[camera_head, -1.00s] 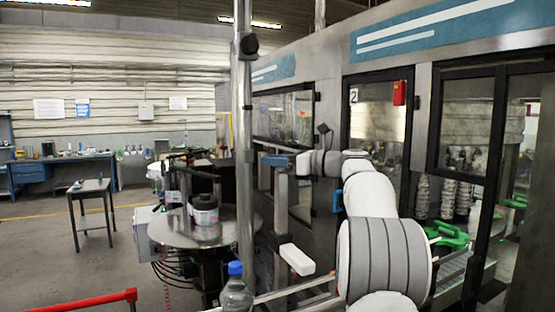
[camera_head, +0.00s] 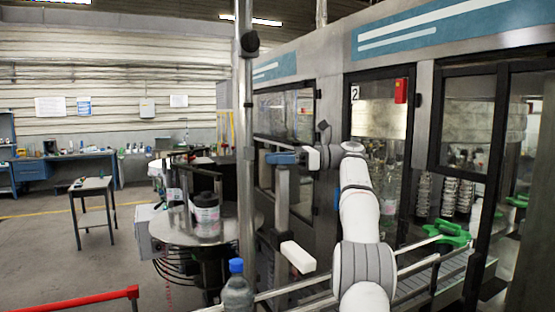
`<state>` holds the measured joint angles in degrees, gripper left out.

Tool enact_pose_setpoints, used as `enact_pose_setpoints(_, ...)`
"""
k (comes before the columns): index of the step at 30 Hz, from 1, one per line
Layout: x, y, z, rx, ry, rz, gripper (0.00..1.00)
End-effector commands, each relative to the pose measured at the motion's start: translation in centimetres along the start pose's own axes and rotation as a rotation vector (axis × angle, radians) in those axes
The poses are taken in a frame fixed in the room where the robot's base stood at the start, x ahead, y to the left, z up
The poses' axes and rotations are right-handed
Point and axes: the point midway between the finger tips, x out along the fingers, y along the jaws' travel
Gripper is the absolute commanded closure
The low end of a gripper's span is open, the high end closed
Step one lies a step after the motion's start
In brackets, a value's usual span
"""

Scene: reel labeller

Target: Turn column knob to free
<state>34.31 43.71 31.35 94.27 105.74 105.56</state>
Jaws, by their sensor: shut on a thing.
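The grey upright column (camera_head: 282,195) stands in front of the machine, left of my arm. At its top is a blue piece that I take for the column knob (camera_head: 279,158). My gripper (camera_head: 298,158) is at the right end of this blue piece, level with it, and is shut on it. The fingers are small at this distance and the exact grip is hard to make out. My white arm rises from the lower right to the wrist. Which setting the knob is at cannot be read.
A steel pole (camera_head: 245,190) stands close left of the column. A round table (camera_head: 165,228) with dark-capped containers is beyond it. A bottle with a blue cap (camera_head: 237,288) and a white block (camera_head: 297,257) are low in front. Machine doors stand behind my arm.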

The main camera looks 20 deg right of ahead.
Motion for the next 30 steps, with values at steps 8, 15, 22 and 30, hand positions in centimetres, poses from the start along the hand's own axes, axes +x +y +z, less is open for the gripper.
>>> enact_pose_setpoints(8,0.05,0.04,0.16,-0.004,-0.002,0.04,0.87)
enact_pose_setpoints(15,0.06,0.1,0.24,-0.004,-0.003,0.054,0.87)
enact_pose_setpoints(22,0.05,0.13,0.28,-0.004,-0.003,0.056,0.87)
enact_pose_setpoints(30,0.04,0.12,0.28,-0.004,-0.003,0.055,0.59)
